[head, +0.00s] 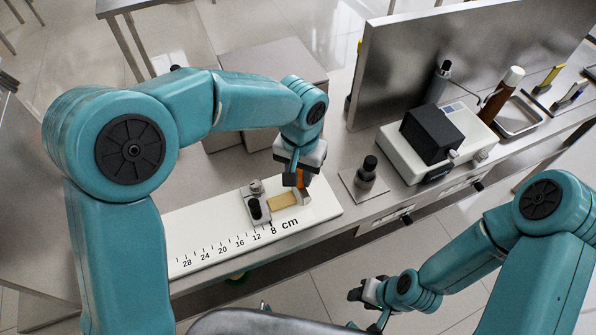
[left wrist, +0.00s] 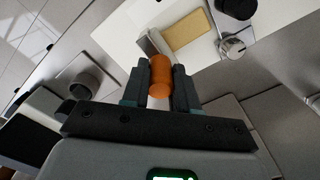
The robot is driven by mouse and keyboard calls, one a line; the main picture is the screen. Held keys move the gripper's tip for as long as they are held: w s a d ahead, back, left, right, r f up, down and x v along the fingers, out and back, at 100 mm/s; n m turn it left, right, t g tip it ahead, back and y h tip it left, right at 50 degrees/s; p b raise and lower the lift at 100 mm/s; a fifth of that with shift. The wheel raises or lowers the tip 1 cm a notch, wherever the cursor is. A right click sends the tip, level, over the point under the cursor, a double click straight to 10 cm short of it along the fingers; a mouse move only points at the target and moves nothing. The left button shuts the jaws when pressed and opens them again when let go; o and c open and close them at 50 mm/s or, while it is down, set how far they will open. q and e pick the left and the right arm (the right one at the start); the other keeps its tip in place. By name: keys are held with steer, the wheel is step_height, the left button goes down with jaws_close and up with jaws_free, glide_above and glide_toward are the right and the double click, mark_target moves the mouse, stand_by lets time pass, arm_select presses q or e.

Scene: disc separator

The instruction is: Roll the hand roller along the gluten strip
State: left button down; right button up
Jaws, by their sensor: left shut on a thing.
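The gluten strip (head: 282,201) is a short tan slab lying flat on the white ruler board (head: 205,247); it also shows in the left wrist view (left wrist: 189,29). My left gripper (head: 298,180) is shut on the orange handle of the hand roller (left wrist: 161,77). The roller's pale cylinder (head: 304,197) is at the right end of the strip, low over the board. I cannot tell whether it touches the strip. A metal clamp (head: 254,204) with a black knob is at the strip's left end. My right gripper (head: 369,291) is low, away from the board, its jaws unclear.
A small bottle with a black cap (head: 367,172) stands on a plate right of the board. Farther right are a white instrument with a black box (head: 431,134), a brown bottle (head: 502,95) and a metal tray (head: 518,119). An upright steel panel (head: 400,60) stands behind.

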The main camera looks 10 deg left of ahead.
arm_select(q)
step_height(320, 180, up, 7)
steer(key=p, duration=0.5)
steer(key=shift+w, duration=0.1)
steer(key=shift+f, duration=0.1)
stand_by(0.6)
